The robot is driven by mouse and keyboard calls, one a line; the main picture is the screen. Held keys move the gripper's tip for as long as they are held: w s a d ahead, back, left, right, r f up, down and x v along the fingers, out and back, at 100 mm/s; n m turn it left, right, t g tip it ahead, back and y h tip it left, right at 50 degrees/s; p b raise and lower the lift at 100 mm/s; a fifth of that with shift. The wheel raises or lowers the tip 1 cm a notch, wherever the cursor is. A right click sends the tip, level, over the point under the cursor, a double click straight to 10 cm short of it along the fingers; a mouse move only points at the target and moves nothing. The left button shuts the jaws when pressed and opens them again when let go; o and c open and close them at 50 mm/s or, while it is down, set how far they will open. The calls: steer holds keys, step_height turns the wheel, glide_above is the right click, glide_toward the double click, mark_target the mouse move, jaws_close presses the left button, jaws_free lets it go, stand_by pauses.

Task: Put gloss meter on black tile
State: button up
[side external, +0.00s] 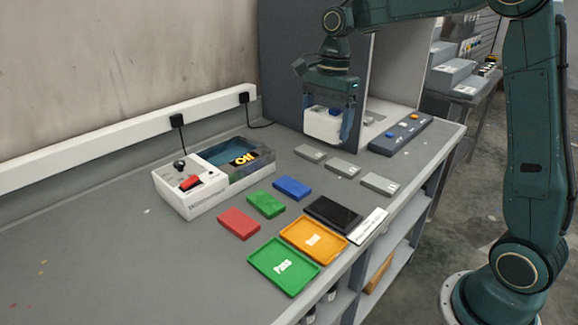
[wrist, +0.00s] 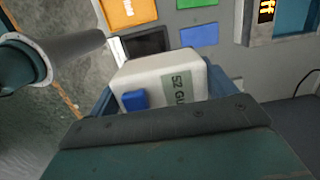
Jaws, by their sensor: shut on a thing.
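The gloss meter (side external: 322,125) is a white box with a blue button on top. My gripper (side external: 328,118) is shut on it and holds it raised above the far part of the bench. In the wrist view the gloss meter (wrist: 163,80) sits between the fingers, with its blue button and a partly hidden label showing. The black tile (side external: 333,213) lies flat near the bench's front edge, beside a white label strip, apart from the gloss meter. In the wrist view the black tile (wrist: 146,44) shows partly behind the gloss meter.
An orange tray (side external: 290,230) and a green "Pass" tray (side external: 262,265) adjoin the tile area. Red (side external: 239,224), green (side external: 266,204) and blue (side external: 292,187) panels lie left. Grey plates (side external: 342,169) lie behind.

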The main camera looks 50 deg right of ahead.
steer(key=s, duration=0.1)
steer(key=s+r, duration=0.1)
steer(key=s, duration=0.1)
steer(key=s+r, duration=0.1)
steer(key=shift+s+a+r, duration=0.1)
steer(key=shift+s+a, duration=0.1)
steer(key=shift+s, duration=0.1)
glide_above(332, 212)
steer(key=f, duration=1.5)
steer(key=shift+w+d+f, duration=0.1)
steer(key=shift+d+f, duration=0.2)
steer(key=shift+f, duration=0.1)
steer(key=shift+f, duration=0.1)
steer(key=shift+f, duration=2)
steer(key=shift+f, duration=0.2)
steer(key=o, duration=1.3)
